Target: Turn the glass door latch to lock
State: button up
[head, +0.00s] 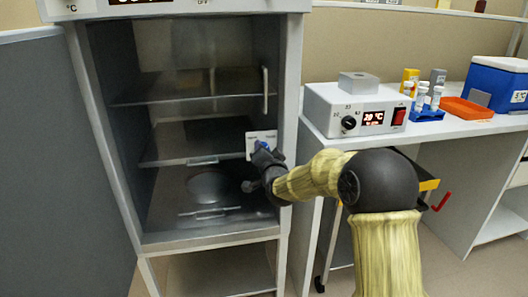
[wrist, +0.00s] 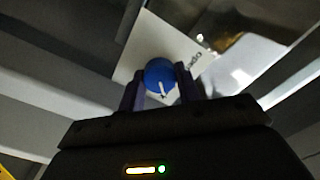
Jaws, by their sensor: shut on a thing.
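A tall cabinet has a glass door (head: 200,90) with a vertical handle (head: 265,90) at its right side. A white latch plate (head: 252,137) sits on the right frame below the handle; it also shows in the wrist view (wrist: 186,48). The blue round latch knob (head: 262,145) is on this plate, and in the wrist view the knob (wrist: 158,73) has a white pointer mark toward the gripper's side. My gripper (wrist: 160,88) is shut on the knob, one finger on each side. In the head view my gripper (head: 264,157) partly hides the knob and plate.
Right of the cabinet is a bench with a white hotplate unit (head: 355,108), a blue tube rack (head: 427,115), an orange tray (head: 467,108) and a blue cooler box (head: 497,82). A yellow cart (head: 429,184) stands under the bench behind my arm. A grey panel (head: 60,170) stands at left.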

jog(key=o, duration=1)
jog(key=shift+c, duration=0.2)
jog(key=p+v, duration=0.2)
jog(key=v, duration=1.5)
jog(key=shift+s, duration=0.25)
jog(key=shift+d, duration=0.1)
jog(key=s+d+f+n+g+h, duration=0.3)
jog(key=s+d+f+n+g, duration=0.1)
jog(key=s+d+f+g, duration=0.45)
jog(key=s+d+f+n+g+h, duration=0.1)
jog(key=s+d+f+g, duration=0.25)
jog(key=s, duration=0.25)
jog(key=s+d+f+n+g+h, duration=0.1)
jog(key=s+d+f+g, duration=0.25)
jog(key=s, duration=0.35)
notch_tip(320, 180, up, 38)
jog(key=p, duration=3.6)
jog(key=shift+w+d+f+t+p, duration=0.15)
jog(key=shift+d+t+p, duration=0.1)
jog(key=shift+t+p, duration=0.15)
